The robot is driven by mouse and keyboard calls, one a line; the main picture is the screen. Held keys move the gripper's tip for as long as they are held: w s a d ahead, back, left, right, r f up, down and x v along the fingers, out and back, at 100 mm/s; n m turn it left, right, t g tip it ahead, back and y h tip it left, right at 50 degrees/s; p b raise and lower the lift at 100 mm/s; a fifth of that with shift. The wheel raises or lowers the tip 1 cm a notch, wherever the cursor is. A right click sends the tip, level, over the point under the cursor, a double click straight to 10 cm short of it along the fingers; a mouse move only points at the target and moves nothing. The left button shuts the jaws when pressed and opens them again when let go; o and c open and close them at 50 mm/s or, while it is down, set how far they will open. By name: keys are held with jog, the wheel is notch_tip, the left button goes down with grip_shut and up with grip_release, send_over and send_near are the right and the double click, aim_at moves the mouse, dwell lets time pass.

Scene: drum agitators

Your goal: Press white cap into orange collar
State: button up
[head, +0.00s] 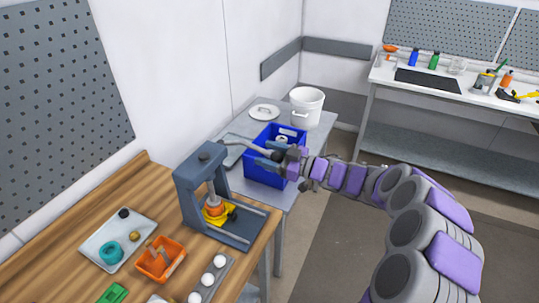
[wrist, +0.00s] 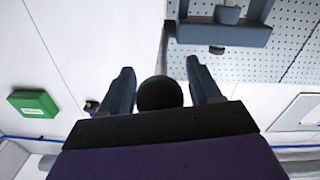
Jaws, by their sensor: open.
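An orange collar (head: 214,209) sits on a yellow base inside the grey press stand (head: 186,190) on the wooden bench. Several white round pieces, which look like white caps (head: 220,261), sit in a grey rack at the bench's front edge. I cannot tell which of them is the task's cap. My gripper (head: 268,158) is over the blue crate, to the right of the press stand and away from the collar and caps. In the wrist view its two fingers (wrist: 158,72) are apart. A black round shape shows between them; I cannot tell what it is.
The blue crate (head: 260,170) stands on a grey table with a white bucket (head: 306,108) and a white lid (head: 264,111). A grey tray (head: 98,251) and an orange bin (head: 172,268) are left of the press stand. Part of the grey stand (wrist: 222,34) also shows in the wrist view.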

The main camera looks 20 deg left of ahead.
grip_shut()
dwell(0.6)
